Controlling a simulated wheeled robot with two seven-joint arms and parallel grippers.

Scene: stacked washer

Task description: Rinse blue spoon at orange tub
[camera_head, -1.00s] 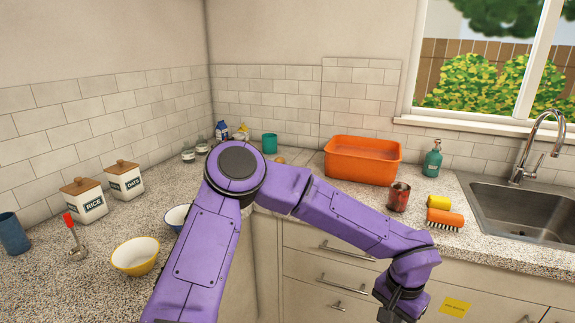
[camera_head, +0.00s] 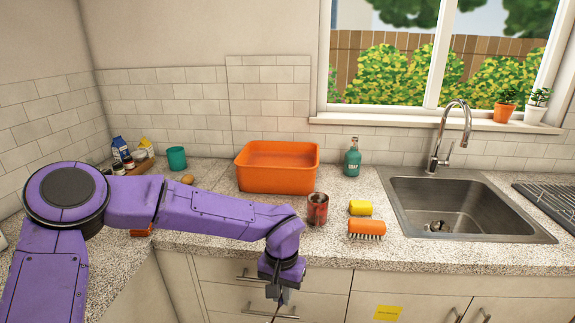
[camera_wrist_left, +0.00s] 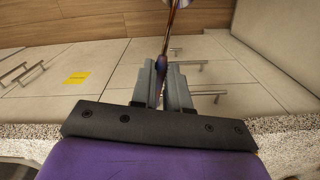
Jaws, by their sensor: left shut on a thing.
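The orange tub (camera_head: 278,180) stands on the counter at the back, left of the sink. My left gripper (camera_head: 277,292) hangs in front of the counter's front edge, below and in front of the tub. In the left wrist view it (camera_wrist_left: 163,88) is shut on a thin handle, which I take to be the spoon (camera_wrist_left: 167,45). The handle looks bluish at the jaws and brownish farther out. The spoon's far end is only partly seen at the top edge. My right gripper is not in view.
A rusty red can (camera_head: 317,209), a yellow sponge (camera_head: 360,208) and an orange brush (camera_head: 367,228) sit between tub and sink (camera_head: 470,207). A green soap bottle (camera_head: 352,160) stands right of the tub. A teal cup (camera_head: 177,158) is to its left. Drawers lie below.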

